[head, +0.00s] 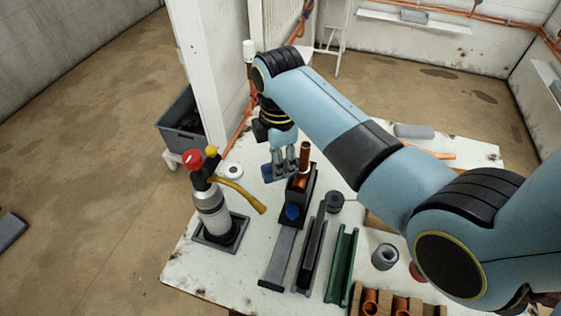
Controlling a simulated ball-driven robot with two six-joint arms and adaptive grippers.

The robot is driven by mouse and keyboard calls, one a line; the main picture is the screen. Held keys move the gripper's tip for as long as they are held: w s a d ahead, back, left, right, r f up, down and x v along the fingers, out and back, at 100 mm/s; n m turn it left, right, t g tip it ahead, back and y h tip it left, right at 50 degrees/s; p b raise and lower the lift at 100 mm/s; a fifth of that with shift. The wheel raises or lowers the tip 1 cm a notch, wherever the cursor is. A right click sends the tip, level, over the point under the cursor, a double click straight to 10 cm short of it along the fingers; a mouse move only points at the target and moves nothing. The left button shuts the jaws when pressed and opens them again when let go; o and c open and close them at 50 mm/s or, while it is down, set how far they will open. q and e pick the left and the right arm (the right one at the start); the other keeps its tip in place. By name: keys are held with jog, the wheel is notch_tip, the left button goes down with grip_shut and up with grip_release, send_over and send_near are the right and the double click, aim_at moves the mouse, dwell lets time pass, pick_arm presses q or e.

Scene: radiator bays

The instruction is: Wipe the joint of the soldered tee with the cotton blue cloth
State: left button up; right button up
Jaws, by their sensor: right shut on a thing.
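The copper tee (304,155) stands upright in a black holder with a blue knob (292,212) near the middle of the white table. My right gripper (282,168) reaches down from above, just left of the tee. It is shut on the blue cloth (267,173), which shows at the left of its fingers. The cloth is close to the tee's lower part, but I cannot tell whether they touch. The joint is partly hidden by the fingers. My left gripper is not in view.
A torch bottle (211,207) with a red knob and yellow hose stands left of the holder. Grey and green channels (342,266) lie in front and to the right. A wooden rack (385,303) with copper fittings is at the front edge. A white post (200,70) rises behind.

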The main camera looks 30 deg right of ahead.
jog(key=shift+s, duration=0.2)
dwell(0.4)
jog(key=shift+s+a, duration=0.1)
jog(key=shift+s, duration=0.35)
jog(key=shift+w, duration=0.1)
dwell(0.6)
jog(key=shift+w, duration=0.6)
jog(key=shift+s, duration=0.35)
dwell(0.5)
jog(key=shift+w+a, duration=0.2)
jog(key=shift+a, duration=1)
jog(key=shift+r, duration=3.05)
